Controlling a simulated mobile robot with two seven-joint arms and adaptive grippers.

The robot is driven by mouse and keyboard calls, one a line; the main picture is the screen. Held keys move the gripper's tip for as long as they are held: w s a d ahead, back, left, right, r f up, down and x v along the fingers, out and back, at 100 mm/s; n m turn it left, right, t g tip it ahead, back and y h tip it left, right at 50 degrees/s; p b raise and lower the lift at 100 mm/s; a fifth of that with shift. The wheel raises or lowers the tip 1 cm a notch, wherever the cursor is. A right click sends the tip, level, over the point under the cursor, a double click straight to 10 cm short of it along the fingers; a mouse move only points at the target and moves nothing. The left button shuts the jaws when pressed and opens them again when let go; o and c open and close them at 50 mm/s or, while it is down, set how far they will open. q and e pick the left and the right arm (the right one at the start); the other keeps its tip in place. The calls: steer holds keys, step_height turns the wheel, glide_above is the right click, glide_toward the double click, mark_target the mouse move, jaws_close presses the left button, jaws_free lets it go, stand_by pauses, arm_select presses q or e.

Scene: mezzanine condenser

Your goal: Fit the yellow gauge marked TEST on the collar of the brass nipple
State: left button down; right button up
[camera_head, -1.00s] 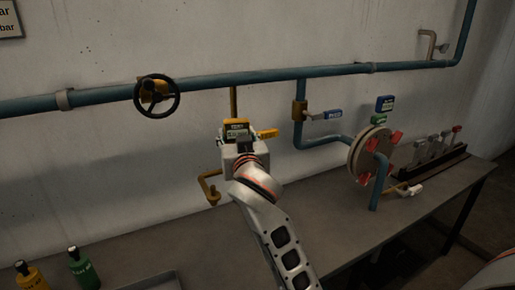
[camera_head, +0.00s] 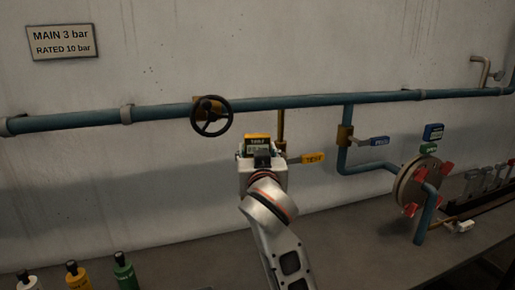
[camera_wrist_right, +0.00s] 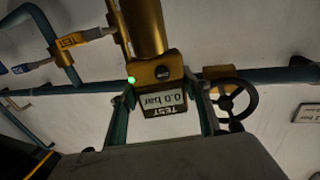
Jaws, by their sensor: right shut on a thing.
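The yellow gauge (camera_head: 257,138) shows at the end of my right arm in the head view. In the right wrist view the gauge (camera_wrist_right: 162,96) appears upside down, with TEST and 0.0 bar on its face and a green light at one corner. My right gripper (camera_wrist_right: 163,108) is shut on it, one finger on each side. A large brass-coloured cylinder (camera_wrist_right: 141,27) adjoins the gauge; I cannot tell whether it is the gauge's socket or the nipple. In the head view a brass drop pipe (camera_head: 281,126) stands right of the gauge. No collar is clearly visible. My left gripper is out of view.
A yellow-tagged lever (camera_head: 312,158) is close right of the gripper. A black handwheel (camera_head: 211,116) is up left on the blue main pipe (camera_head: 300,101). Right are a blue-tagged lever (camera_head: 374,141) and a flange (camera_head: 409,187). Bottles, including a green one (camera_head: 125,272), stand lower left.

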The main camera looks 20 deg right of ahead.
steer(key=shift+f, duration=0.8)
steer(key=shift+f+b, duration=0.3)
steer(key=shift+f, duration=0.15)
steer(key=shift+f+b, duration=0.3)
steer(key=shift+f, duration=0.3)
steer(key=shift+f+b, duration=0.5)
steer(key=shift+b, duration=0.1)
arm_select(q)
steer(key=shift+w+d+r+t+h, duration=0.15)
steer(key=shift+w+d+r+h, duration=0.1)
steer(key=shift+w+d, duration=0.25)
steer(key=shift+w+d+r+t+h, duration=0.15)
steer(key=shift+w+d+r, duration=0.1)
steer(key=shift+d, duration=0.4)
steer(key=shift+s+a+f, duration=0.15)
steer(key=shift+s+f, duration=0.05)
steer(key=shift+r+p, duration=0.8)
steer(key=shift+p, duration=0.15)
